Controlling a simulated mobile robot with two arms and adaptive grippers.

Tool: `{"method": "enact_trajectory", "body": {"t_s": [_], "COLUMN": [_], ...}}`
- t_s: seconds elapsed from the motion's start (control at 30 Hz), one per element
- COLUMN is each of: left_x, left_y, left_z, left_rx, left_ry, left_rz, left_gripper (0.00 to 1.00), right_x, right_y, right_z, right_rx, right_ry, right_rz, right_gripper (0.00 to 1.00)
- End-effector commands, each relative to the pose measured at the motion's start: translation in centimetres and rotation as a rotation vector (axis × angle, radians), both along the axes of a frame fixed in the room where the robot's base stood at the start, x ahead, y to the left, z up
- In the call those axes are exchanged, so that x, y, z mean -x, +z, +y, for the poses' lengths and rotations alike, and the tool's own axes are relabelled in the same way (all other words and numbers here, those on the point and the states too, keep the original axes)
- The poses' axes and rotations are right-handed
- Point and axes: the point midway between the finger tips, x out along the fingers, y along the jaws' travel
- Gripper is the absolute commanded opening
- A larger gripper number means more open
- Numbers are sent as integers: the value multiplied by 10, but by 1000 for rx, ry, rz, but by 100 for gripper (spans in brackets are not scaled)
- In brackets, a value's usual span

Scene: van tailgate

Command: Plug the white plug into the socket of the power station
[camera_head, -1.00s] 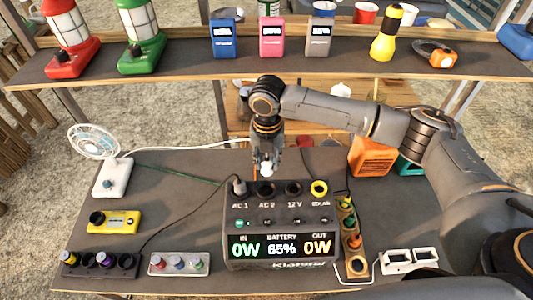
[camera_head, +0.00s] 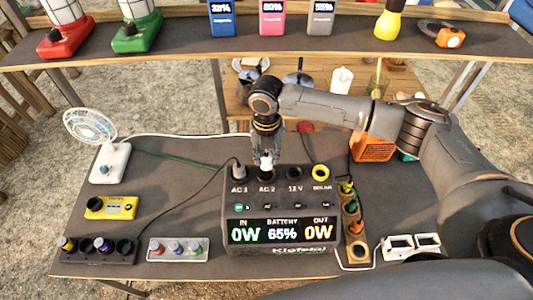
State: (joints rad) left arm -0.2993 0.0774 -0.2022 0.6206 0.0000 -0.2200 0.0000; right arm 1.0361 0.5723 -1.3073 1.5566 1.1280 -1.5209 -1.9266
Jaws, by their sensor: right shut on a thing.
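The dark power station (camera_head: 281,212) stands on the table, its screen reading 0W in, battery 65%, 0W out. Its top row has sockets marked AC 1, AC 2, 12 V and a yellow-ringed one. A dark plug with a cord sits in AC 1 (camera_head: 239,172). My right gripper (camera_head: 267,152) points down and is shut on the white plug (camera_head: 267,161). The plug is right at the AC 2 socket (camera_head: 266,174); I cannot tell how deep it sits. My left gripper is not in view.
A white fan (camera_head: 109,162), a yellow device (camera_head: 111,207) and two small racks stand left of the station. A shelf (camera_head: 180,42) with lanterns runs behind.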

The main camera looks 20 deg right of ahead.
Motion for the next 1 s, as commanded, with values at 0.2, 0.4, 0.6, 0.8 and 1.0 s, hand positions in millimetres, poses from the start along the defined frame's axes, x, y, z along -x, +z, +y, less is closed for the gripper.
{"method": "enact_trajectory", "body": {"t_s": [0.2, 0.4, 0.6, 0.8, 1.0], "left_x": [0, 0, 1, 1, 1], "left_y": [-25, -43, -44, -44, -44], "left_z": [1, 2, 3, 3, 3], "left_rx": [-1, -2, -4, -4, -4], "left_ry": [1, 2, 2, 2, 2], "left_rz": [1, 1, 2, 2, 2], "left_gripper": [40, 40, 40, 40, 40], "right_x": [0, 0, 0, 0, 0], "right_y": [-23, -39, -46, -49, -49], "right_z": [0, 0, 0, 0, 0], "right_rx": [-1, -1, -1, -1, -1], "right_ry": [0, -1, -1, -1, -1], "right_rz": [-1, 0, 0, -1, 0], "right_gripper": [0, 0, 0, 0, 44]}}
